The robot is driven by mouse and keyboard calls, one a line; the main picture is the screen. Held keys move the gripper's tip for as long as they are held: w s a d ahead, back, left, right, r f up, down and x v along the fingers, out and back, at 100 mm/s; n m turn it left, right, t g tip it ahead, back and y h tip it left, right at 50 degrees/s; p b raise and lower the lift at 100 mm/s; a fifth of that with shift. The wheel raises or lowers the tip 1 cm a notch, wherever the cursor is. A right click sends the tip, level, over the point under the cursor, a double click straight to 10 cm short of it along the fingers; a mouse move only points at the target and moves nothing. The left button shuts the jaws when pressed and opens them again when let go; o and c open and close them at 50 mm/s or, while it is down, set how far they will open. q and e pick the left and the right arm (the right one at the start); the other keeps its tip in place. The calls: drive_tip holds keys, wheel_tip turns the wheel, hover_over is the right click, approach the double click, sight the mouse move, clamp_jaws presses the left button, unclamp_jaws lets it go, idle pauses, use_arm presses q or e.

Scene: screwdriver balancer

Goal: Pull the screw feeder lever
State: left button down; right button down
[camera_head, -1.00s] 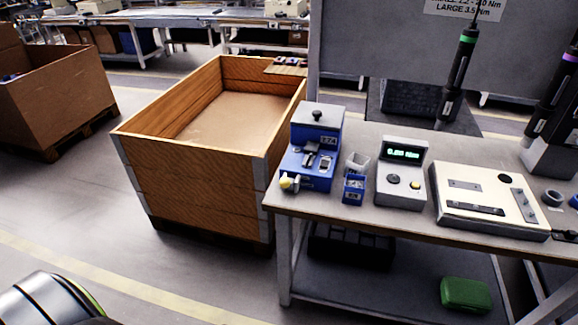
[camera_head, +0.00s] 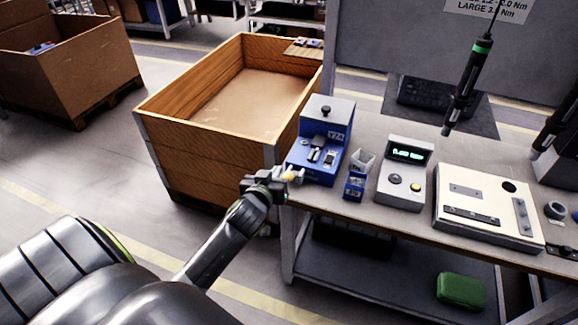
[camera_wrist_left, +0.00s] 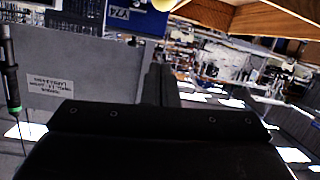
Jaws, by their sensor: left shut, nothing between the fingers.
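The blue screw feeder (camera_head: 320,140) stands at the left end of the workbench, with a dark knob on top. Its lever with a pale yellow knob (camera_head: 290,177) sticks out at the front left corner. My left gripper (camera_head: 293,174) is shut at the lever's knob, with nothing held between the fingers. I cannot tell whether they touch. The left wrist view shows part of the blue feeder (camera_wrist_left: 130,18) upside down and a yellow edge of the knob (camera_wrist_left: 160,4) at the top. My right gripper is not in view.
A small blue bin (camera_head: 355,185), a torque meter (camera_head: 404,175) and a white fixture plate (camera_head: 488,210) stand to the right on the bench (camera_head: 390,213). Screwdrivers hang above. A large wooden crate (camera_head: 205,140) stands left of the bench. A green case (camera_head: 461,290) lies on the lower shelf.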

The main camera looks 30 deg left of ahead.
sight(286, 174)
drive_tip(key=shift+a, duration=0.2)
